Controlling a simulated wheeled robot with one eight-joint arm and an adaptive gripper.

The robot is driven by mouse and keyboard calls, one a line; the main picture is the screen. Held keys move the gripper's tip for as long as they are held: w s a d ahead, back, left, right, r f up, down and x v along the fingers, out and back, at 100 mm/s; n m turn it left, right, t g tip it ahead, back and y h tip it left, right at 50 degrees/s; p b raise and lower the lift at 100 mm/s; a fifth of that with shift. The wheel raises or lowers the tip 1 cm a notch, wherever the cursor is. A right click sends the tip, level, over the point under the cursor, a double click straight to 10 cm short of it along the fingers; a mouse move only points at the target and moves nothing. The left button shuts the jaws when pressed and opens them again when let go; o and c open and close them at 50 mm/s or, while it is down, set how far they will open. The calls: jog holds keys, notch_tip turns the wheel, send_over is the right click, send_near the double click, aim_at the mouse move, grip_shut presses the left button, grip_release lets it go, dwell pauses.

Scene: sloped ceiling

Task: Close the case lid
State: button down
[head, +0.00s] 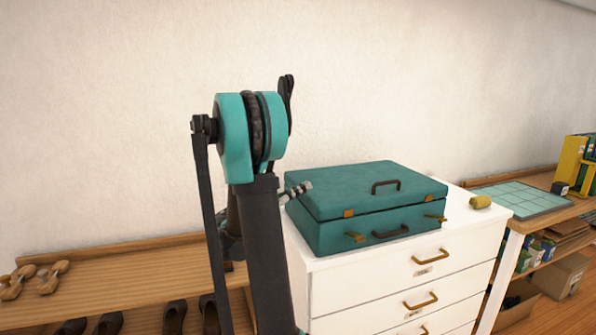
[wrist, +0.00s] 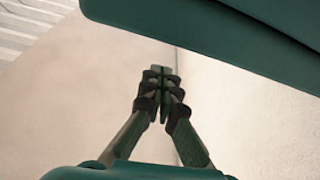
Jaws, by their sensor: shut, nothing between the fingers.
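The teal case (head: 335,238) stands on the white chest of drawers. Its lid (head: 370,186) lies down over the base, with a thin dark seam between them; I cannot tell whether it is fully flush. Brass latch parts and a dark handle show on the front. My gripper (head: 300,188) is at the left side of the case, close to the lid's left edge; I cannot tell whether it touches. In the wrist view my gripper (wrist: 160,75) has its fingers together and empty. A teal part of the case (wrist: 220,35) crosses the top right there.
The white chest of drawers (head: 400,275) has brass handles, and a small yellow-green object (head: 480,202) lies on its top right of the case. A wooden bench (head: 120,272) with shoes below stands left. A shelf table with a gridded mat (head: 522,199) stands right.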

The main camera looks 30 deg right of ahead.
jog(key=shift+s+a+f+m+g, duration=0.2)
jog(key=shift+f+m, duration=0.3)
jog(key=shift+f, duration=0.4)
jog(key=shift+s+d+f+m+g, duration=0.1)
jog(key=shift+s+f+m, duration=0.3)
jog(key=shift+f, duration=0.5)
jog(key=shift+w+a+f, duration=0.1)
jog(key=shift+a, duration=0.05)
